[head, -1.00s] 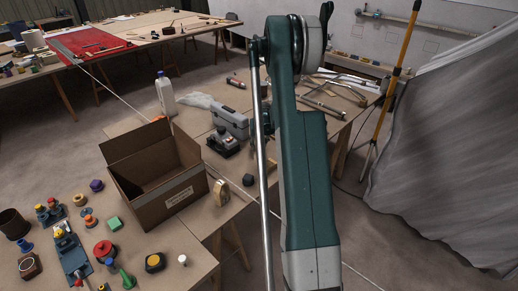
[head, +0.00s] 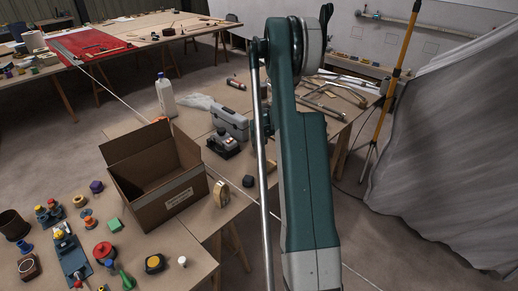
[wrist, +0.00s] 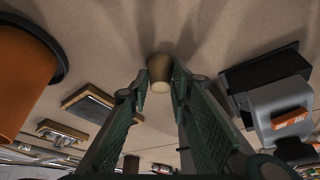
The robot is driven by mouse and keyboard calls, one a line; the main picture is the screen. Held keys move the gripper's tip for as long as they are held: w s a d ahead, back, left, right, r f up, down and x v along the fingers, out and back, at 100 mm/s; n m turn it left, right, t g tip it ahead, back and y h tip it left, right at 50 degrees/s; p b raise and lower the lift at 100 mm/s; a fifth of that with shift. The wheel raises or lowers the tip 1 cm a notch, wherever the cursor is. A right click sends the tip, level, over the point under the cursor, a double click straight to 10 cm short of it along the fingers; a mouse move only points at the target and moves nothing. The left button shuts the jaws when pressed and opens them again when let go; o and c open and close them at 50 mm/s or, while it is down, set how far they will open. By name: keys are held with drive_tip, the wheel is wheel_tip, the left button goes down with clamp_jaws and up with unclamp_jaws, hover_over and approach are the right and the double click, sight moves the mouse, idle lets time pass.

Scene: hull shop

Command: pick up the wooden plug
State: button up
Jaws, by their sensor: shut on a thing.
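The wooden plug (wrist: 159,74), a small brown tapered piece with a paler end, is between my fingertips in the wrist view. My gripper (wrist: 160,82) is shut on it, one green finger on each side. The plug is close to a tan surface; I cannot tell whether it touches it. In the head view, my gripper and the plug are not visible, and my own green arm stands in front of part of the worktable.
In the wrist view, an orange-brown pot (wrist: 22,75) is at left and a grey block with an orange label (wrist: 283,112) at right. Dark-edged pieces (wrist: 90,103) lie at left. In the head view, an open cardboard box (head: 178,202) stands on the near table among several small items.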

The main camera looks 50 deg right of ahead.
sight(259, 144)
drive_tip(key=shift+r, duration=0.1)
drive_tip(key=shift+r+p, duration=0.55)
drive_tip(key=shift+r, duration=4.35)
